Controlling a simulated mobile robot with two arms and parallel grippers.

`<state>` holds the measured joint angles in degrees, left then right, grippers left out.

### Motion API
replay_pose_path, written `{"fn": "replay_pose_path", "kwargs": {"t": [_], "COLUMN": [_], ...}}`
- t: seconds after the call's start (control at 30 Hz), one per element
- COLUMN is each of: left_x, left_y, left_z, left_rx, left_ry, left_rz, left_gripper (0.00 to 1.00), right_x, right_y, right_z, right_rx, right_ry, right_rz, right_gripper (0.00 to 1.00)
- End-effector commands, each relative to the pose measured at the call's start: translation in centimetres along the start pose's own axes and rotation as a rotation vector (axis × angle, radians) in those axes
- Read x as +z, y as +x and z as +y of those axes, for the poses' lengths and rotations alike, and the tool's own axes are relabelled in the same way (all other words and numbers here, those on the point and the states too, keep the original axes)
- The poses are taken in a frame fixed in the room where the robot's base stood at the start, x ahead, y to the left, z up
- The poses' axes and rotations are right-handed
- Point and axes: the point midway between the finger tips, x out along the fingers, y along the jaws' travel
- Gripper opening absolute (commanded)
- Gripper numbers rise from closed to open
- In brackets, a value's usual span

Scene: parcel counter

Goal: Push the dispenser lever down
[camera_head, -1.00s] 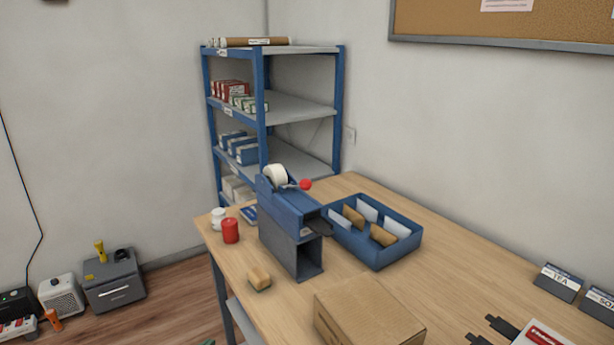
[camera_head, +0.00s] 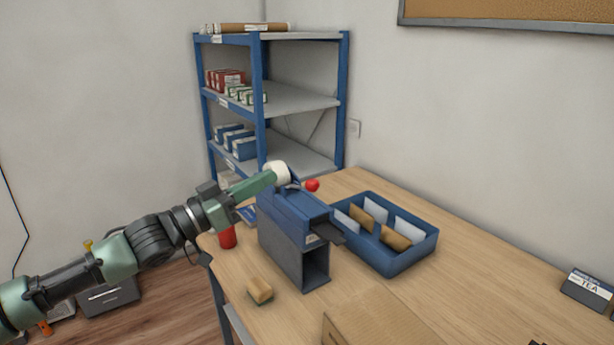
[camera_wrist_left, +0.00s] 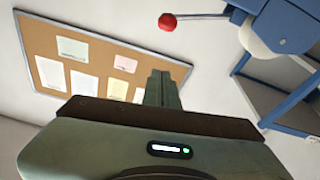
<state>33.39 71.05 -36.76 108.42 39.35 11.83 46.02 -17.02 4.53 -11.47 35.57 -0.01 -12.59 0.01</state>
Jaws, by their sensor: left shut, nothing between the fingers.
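The blue and grey dispenser (camera_head: 292,232) stands upright on the table, with a white roll (camera_head: 277,172) on top. Its lever ends in a red knob (camera_head: 312,185), and the lever is raised. In the left wrist view the red knob (camera_wrist_left: 167,21) shows on a thin rod, beyond my fingers and a little to their side. My left gripper (camera_head: 272,178) is shut and empty. In the head view its fingertips overlap the white roll, left of the knob and apart from it. My right gripper is not in view.
A blue tray (camera_head: 430,239) with envelopes stands right of the dispenser. A red jar (camera_head: 228,238) and a sponge-like block (camera_head: 259,289) are at its left and front. A cardboard box (camera_head: 375,325) lies nearer. A blue shelf (camera_head: 258,100) stands behind.

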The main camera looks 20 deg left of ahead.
Motion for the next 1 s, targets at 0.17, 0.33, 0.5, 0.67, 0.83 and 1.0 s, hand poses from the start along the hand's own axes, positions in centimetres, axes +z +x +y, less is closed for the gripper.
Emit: {"fn": "replay_pose_path", "kwargs": {"t": [0.17,0.33,0.5,0.67,0.83,1.0], "left_x": [0.0,-0.4,-0.6,-0.4,-0.3,2.4], "left_y": [0.1,1.6,4.9,7.9,10.5,9.3], "left_z": [-0.1,0.0,0.1,0.1,0.0,-0.1], "left_rx": [-0.001,-0.001,0.000,0.000,-0.001,-0.003], "left_ry": [0.001,0.000,0.000,0.001,0.002,-0.001], "left_rz": [0.000,0.004,0.005,0.002,0.001,-0.003], "left_gripper": [0.00,0.00,0.00,0.00,0.00,0.00], "right_x": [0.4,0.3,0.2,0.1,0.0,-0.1], "right_y": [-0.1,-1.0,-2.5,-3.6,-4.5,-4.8], "right_z": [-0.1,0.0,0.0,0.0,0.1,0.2], "right_rx": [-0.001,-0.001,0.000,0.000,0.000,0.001], "right_ry": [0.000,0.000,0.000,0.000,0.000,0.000], "right_rz": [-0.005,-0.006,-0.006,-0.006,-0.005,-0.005], "right_gripper": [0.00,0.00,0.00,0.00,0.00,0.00]}}
